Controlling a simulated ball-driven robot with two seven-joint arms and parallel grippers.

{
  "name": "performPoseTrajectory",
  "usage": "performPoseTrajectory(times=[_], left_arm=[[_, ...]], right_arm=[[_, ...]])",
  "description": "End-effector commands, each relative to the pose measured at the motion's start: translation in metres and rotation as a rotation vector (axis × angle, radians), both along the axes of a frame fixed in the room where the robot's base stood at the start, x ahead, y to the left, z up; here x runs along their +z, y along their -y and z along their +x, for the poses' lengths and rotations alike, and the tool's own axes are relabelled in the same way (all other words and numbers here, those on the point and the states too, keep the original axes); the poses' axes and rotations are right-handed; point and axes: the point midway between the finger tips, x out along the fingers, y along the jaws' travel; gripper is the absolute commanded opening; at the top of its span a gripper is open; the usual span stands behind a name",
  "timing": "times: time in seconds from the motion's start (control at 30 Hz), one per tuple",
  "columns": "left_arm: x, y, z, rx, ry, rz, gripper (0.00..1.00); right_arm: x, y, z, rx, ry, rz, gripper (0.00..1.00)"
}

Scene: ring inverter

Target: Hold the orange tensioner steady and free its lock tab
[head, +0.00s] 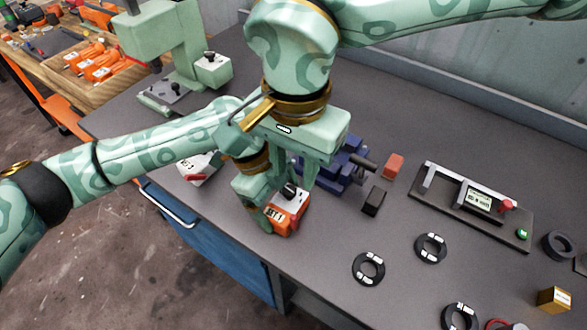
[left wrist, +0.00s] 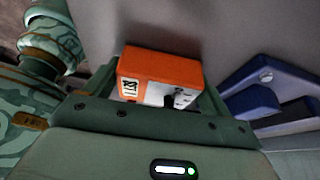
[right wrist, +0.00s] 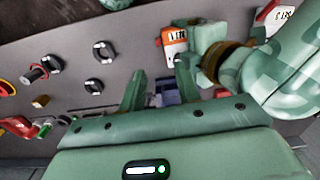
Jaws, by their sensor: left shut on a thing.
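The orange tensioner (head: 287,215) stands near the front edge of the grey bench, with a white labelled face and a black knob on top. It also shows in the left wrist view (left wrist: 160,68) and the right wrist view (right wrist: 175,44). My left gripper (head: 272,208) is shut on it, with its jaws on either side. My right gripper (right wrist: 160,70) is open and empty. In the head view it is above and just behind the tensioner, pointing down, its fingertips partly hidden. I cannot make out the lock tab for certain.
A blue vise (head: 340,165) stands close behind the tensioner. A black block (head: 374,201) and a red block (head: 393,166) are to its right. Black rings (head: 368,268) lie front right, near a gauge fixture (head: 475,205). A green press (head: 165,45) stands back left.

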Motion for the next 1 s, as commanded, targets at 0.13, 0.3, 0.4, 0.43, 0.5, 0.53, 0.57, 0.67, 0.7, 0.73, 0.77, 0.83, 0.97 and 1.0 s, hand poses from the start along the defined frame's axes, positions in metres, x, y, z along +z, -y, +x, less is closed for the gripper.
performPoseTrajectory(times=[0.13,0.3,0.4,0.43,0.5,0.53,0.57,0.67,0.7,0.73,0.77,0.83,0.97,1.0], left_arm=[[0.001,0.0,0.0,0.0,0.0,-0.001,0.49],[0.001,0.0,0.0,0.0,0.0,-0.001,0.49],[0.001,0.0,0.0,0.0,0.0,-0.001,0.49],[0.0,0.0,0.0,0.0,0.0,-0.001,0.49],[0.0,0.0,0.0,0.0,0.0,-0.001,0.49],[0.0,0.0,0.0,0.0,0.0,-0.001,0.49],[0.0,0.0,0.0,0.0,0.0,-0.001,0.49],[0.0,0.0,0.0,0.0,0.0,-0.001,0.49],[0.0,0.0,0.0,0.0,0.0,-0.001,0.49],[0.001,0.0,0.0,0.0,0.0,-0.001,0.49],[0.001,0.0,0.0,0.0,0.0,-0.001,0.49],[0.001,0.0,0.0,0.0,0.0,-0.001,0.49],[0.001,0.0,0.0,0.0,0.0,-0.001,0.49],[0.001,0.0,0.0,0.0,0.0,-0.001,0.49]], right_arm=[[-0.019,-0.014,-0.003,0.01,-0.044,0.141,0.33],[-0.053,-0.049,-0.013,-0.035,-0.143,0.548,0.33],[-0.062,-0.063,-0.017,-0.123,-0.188,0.836,0.33],[-0.064,-0.065,-0.018,-0.158,-0.198,0.919,0.33],[-0.065,-0.063,-0.017,-0.247,-0.208,1.106,0.33],[-0.065,-0.06,-0.017,-0.29,-0.209,1.181,0.33],[-0.065,-0.056,-0.017,-0.334,-0.207,1.255,0.33],[-0.07,-0.031,-0.016,-0.504,-0.19,1.459,0.33],[-0.077,-0.017,-0.017,-0.585,-0.193,1.509,0.33],[-0.084,-0.007,-0.019,-0.648,-0.199,1.537,0.33],[-0.092,0.004,-0.021,-0.711,-0.209,1.556,0.33],[-0.108,0.027,-0.029,-0.841,-0.225,1.591,0.33],[-0.129,0.061,-0.046,-1.014,-0.245,1.629,0.33],[-0.132,0.068,-0.05,-1.049,-0.248,1.637,0.33]])
